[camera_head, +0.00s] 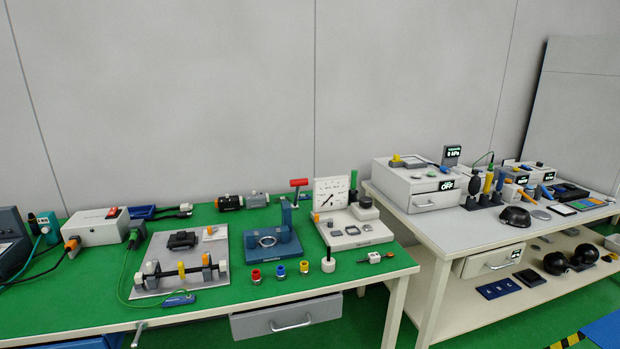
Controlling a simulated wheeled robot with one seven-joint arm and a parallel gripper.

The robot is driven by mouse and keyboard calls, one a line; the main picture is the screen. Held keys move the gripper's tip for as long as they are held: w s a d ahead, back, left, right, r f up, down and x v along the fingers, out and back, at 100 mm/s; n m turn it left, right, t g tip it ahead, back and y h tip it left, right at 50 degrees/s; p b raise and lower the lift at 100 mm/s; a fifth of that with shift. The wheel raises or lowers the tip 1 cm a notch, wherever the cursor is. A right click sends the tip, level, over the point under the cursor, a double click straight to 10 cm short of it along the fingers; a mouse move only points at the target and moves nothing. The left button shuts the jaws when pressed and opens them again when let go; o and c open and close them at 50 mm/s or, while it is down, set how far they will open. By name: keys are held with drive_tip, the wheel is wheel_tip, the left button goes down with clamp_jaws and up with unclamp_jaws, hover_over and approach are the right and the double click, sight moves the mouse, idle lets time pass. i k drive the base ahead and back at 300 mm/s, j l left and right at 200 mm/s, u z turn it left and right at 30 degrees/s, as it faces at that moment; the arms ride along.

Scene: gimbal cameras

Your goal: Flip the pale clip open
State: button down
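A light grey board (158,245) lies on the green bench top at the left. A dark bar (165,274) runs along its front part, with small upright pieces on it. One pale, whitish piece (149,268) is near the bar's left end, a yellow piece (181,270) near its middle, and an orange-topped grey piece (206,265) near its right end. The pale piece may be the clip, but it is too small to tell whether it is open or shut. My gripper is not in view.
A blue fixture with a ring (269,246) and a white gauge board (353,233) stand to the right on the green bench (215,305). A green cable (122,276) runs beside the board. A second bench (450,232) stands right.

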sight(150, 266)
drive_tip(key=i+j+u, duration=0.3)
drive_tip(key=i, duration=0.25)
drive_tip(key=i+u, duration=0.3)
drive_tip(key=i, duration=0.25)
